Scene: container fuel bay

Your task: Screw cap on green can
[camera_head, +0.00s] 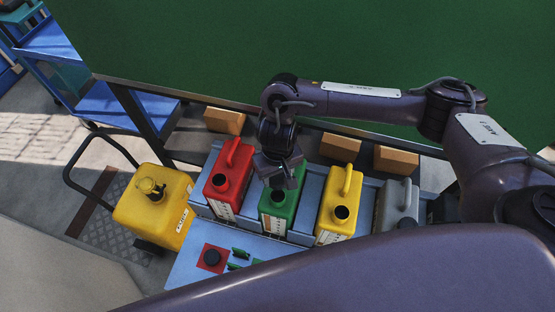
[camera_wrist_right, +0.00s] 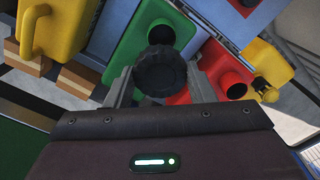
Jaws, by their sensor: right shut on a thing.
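The green can (camera_head: 273,222) stands upright in the blue rack between a red can and a yellow can. My right gripper (camera_head: 280,178) is over its top. In the right wrist view my right gripper (camera_wrist_right: 160,80) is shut on a black ribbed cap (camera_wrist_right: 160,72). Behind the cap the green can (camera_wrist_right: 128,42) shows with part of its dark opening. The cap overlaps the opening in this view; I cannot tell whether they touch. My left gripper is not in view.
The red can (camera_head: 228,180), yellow can (camera_head: 339,205) and grey can (camera_head: 392,203) stand close beside it. A red square (camera_head: 223,264) with a black round piece and small green pieces lie on the blue front surface. A yellow wheeled tank (camera_head: 150,215) is at left; cardboard boxes (camera_head: 340,147) sit behind.

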